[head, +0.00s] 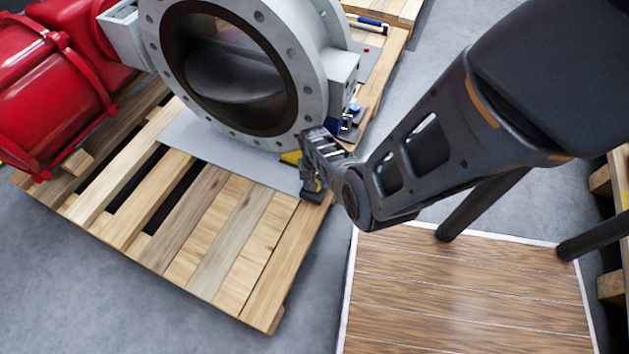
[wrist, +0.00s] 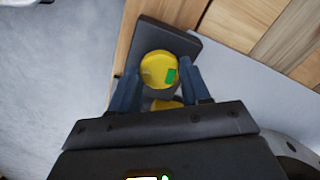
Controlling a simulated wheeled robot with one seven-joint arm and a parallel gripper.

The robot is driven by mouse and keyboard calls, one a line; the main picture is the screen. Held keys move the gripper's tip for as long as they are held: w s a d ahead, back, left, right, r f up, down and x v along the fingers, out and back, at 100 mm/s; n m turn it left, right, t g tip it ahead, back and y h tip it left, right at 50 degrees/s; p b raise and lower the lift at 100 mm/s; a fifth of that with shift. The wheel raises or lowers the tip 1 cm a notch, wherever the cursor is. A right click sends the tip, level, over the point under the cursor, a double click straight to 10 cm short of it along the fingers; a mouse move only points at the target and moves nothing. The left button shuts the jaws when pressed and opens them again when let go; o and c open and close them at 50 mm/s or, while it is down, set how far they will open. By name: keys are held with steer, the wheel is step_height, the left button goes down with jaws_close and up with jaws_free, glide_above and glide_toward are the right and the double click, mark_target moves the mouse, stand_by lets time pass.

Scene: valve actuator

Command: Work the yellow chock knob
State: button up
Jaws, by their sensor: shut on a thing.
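The yellow chock knob (wrist: 158,70) is round with a green mark on its face. In the wrist view it sits between the two dark blue fingers of my gripper (wrist: 160,76), which is shut on it. A dark grey plate (wrist: 172,36) lies under the knob, and another yellow part (wrist: 166,104) shows partly behind the gripper body. In the head view my gripper (head: 314,178) is at the right corner of the pallet. There the knob is mostly hidden, with only a little yellow and a dark block (head: 312,196) showing by the fingers.
A large grey valve (head: 232,75) stands on a grey plate (head: 225,155) on the wooden pallet (head: 205,225), close beside my gripper. A red actuator (head: 50,85) is at the left. A blue-handled tool (head: 372,22) lies behind. Grey floor (head: 90,290) is open at the front left.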

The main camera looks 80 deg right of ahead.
steer(key=o, duration=1.1)
steer(key=shift+c, duration=0.2)
step_height(320, 180, up, 8)
steer(key=p, duration=0.4)
steer(key=shift+f, duration=0.1)
steer(key=shift+s+a+f, duration=0.1)
